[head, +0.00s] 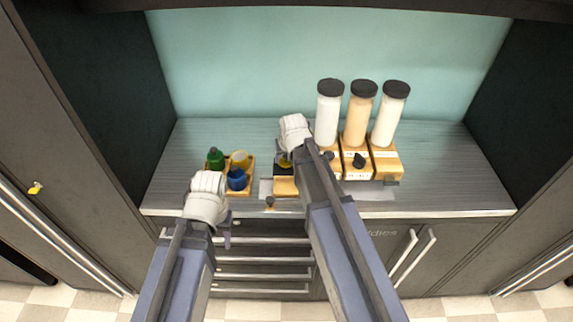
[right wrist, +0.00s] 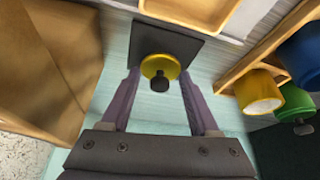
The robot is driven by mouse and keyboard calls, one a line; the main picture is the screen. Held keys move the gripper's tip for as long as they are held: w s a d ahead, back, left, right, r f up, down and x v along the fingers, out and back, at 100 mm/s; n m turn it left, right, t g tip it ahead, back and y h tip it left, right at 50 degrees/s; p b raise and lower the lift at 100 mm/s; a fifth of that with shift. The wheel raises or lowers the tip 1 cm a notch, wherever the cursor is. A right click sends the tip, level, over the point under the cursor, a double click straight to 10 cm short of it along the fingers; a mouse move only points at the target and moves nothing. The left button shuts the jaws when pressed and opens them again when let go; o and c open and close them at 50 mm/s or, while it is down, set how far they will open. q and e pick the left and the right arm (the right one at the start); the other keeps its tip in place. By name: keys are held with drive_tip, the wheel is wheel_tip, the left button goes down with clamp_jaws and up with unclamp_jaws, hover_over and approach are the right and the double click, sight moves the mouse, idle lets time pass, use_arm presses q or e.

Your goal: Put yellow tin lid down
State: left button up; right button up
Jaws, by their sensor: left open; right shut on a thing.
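The yellow tin lid (right wrist: 150,66) has a dark knob facing the right wrist camera. My right gripper (right wrist: 160,76) is shut on the lid, over a black square pad (right wrist: 185,44). I cannot tell whether the lid touches the pad. In the head view a sliver of the lid (head: 285,164) shows below my right wrist, and the arm hides the rest. A yellow tin (right wrist: 260,92) with a pale top and no lid stands in a wooden crate (right wrist: 268,54). My left gripper (head: 227,240) is open and empty, in front of the counter's front edge.
The crate also holds a green tin (head: 215,159) with a dark knob and a blue tin (head: 237,180). A shallow wooden tray (head: 286,187) lies just in front of the pad. Three tall dark-capped dispensers (head: 361,110) on wooden blocks stand right. The counter's far right is clear.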

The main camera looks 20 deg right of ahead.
use_arm(q)
drive_tip(key=shift+f, duration=0.55)
use_arm(e)
drive_tip(key=shift+f, duration=0.55)
use_arm(q)
drive_tip(key=shift+f, duration=0.1)
use_arm(e)
drive_tip(key=shift+f, duration=0.1)
drive_tip(key=shift+f+b, duration=0.15)
drive_tip(key=shift+b, duration=0.15)
drive_tip(key=o, duration=1.3)
